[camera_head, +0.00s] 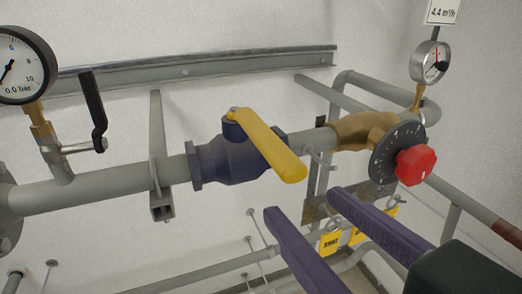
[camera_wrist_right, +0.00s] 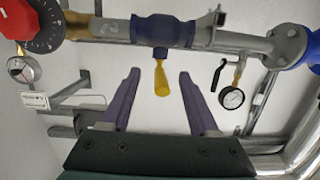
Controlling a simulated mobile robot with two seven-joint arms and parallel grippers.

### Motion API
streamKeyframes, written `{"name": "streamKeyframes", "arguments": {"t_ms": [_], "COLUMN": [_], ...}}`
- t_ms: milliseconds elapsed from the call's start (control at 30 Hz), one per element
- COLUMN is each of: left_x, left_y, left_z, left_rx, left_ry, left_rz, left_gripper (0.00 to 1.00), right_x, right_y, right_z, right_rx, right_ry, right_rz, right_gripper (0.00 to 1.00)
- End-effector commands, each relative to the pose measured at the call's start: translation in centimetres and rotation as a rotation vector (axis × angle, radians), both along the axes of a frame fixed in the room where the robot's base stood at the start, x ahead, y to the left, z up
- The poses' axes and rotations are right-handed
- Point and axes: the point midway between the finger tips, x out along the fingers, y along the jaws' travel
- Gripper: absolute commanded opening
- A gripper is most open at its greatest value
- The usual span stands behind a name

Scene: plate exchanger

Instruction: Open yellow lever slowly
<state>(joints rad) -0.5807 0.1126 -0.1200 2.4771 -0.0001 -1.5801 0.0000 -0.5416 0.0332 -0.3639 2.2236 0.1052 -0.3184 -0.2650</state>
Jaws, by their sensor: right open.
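The yellow lever (camera_head: 268,146) sits on top of a dark blue valve body (camera_head: 232,160) in the grey pipe. It points out toward me, across the line of the pipe. My right gripper (camera_head: 302,203) is open and empty, its two purple fingers just below and in front of the lever's free end. In the right wrist view the lever (camera_wrist_right: 161,80) shows centred between the spread fingertips (camera_wrist_right: 160,74), with a gap on both sides. I see no finger touching it. My left gripper is not in view.
A red knob (camera_head: 415,165) on a grey dial stands right of the valve. A gauge (camera_head: 20,65) and a small black handle (camera_head: 93,105) are at the left. Another gauge (camera_head: 430,62) is at upper right. A grey rail (camera_head: 200,71) runs along the wall behind.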

Motion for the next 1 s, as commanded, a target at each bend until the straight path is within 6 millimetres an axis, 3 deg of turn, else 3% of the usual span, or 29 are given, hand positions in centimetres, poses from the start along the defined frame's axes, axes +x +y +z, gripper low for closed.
{"name": "streamKeyframes", "arguments": {"t_ms": [33, 133, 333, 700, 1000], "left_x": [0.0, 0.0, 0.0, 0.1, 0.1], "left_y": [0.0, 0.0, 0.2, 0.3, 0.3], "left_z": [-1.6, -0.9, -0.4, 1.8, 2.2], "left_rx": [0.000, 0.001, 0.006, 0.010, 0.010], "left_ry": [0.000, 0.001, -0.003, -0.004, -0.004], "left_rz": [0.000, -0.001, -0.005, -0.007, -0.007], "left_gripper": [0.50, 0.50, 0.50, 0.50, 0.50], "right_x": [0.2, 0.3, 1.2, 7.2, 9.5], "right_y": [0.4, 0.8, 1.2, 3.5, 4.4], "right_z": [-0.6, 1.5, 2.5, 2.6, 2.3], "right_rx": [0.023, 0.052, 0.067, 0.066, 0.066], "right_ry": [-0.052, -0.128, -0.170, -0.168, -0.165], "right_rz": [-0.003, -0.013, -0.021, -0.021, -0.021], "right_gripper": [0.61, 0.61, 0.61, 0.61, 0.61]}}
